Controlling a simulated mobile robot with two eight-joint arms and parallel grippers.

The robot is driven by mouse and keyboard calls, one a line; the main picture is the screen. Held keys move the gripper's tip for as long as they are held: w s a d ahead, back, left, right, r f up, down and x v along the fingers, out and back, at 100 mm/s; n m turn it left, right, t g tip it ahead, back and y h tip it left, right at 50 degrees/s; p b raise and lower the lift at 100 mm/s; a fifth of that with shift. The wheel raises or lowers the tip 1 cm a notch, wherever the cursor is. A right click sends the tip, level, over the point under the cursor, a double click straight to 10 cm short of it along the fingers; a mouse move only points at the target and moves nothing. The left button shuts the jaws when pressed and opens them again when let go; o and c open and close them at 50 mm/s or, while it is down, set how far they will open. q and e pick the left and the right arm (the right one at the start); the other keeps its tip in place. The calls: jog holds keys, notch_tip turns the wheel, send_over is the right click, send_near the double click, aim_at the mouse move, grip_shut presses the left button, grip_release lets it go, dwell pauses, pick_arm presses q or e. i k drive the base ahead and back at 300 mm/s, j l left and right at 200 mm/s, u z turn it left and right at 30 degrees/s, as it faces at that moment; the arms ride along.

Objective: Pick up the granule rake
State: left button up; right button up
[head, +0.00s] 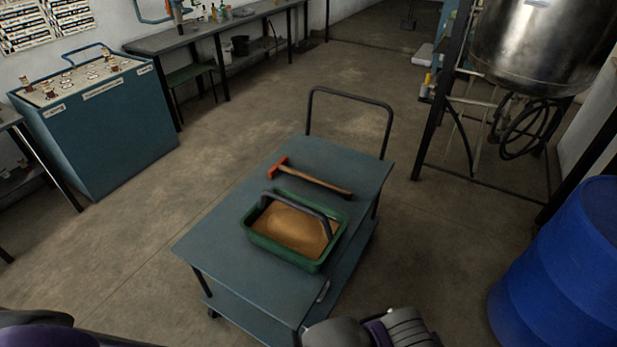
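The granule rake (312,177) appears to be the tool with a red-orange head and a wooden handle on the top of a blue-grey cart (215,240). Its head points to the left and its handle runs to the right. It lies behind a green tray (285,254) of tan granules, apart from it. Nothing holds the rake. Parts of my arms show at the bottom left corner and bottom middle, well short of the rake. Neither gripper's fingertips can be made out.
The tray has a dark arched handle over it. A small grey piece (323,291) is at the cart's near right edge. The cart's push bar (350,95) rises at the far end. A blue drum (565,270) stands right, a teal console (100,130) left. Floor around the cart is clear.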

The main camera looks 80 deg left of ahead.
aim_at(280, 165)
jog(key=i+u, duration=0.7)
jog(key=u, duration=0.15)
jog(key=i+l+u, duration=0.25)
jog(key=u, duration=0.15)
jog(key=i+u, duration=0.2)
jog(key=u, duration=0.2)
jog(key=i+l+u, duration=0.1)
jog(key=u, duration=0.25)
jog(key=i+l+u, duration=0.15)
jog(key=u, duration=0.25)
jog(key=i+l+u, duration=0.2)
jog(key=u, duration=0.2)
jog(key=i+l+u, duration=0.15)
jog(key=u, duration=0.3)
jog(key=i+l+u, duration=0.15)
jog(key=u, duration=0.3)
jog(key=i+l+u, duration=0.1)
jog(key=l+u, duration=0.35)
jog(key=i+l+u, duration=0.1)
jog(key=l+u, duration=0.25)
jog(key=i+l+u, duration=0.1)
jog(key=u, duration=0.25)
jog(key=l+u, duration=0.7)
jog(key=l, duration=0.2)
jog(key=i+l, duration=0.05)
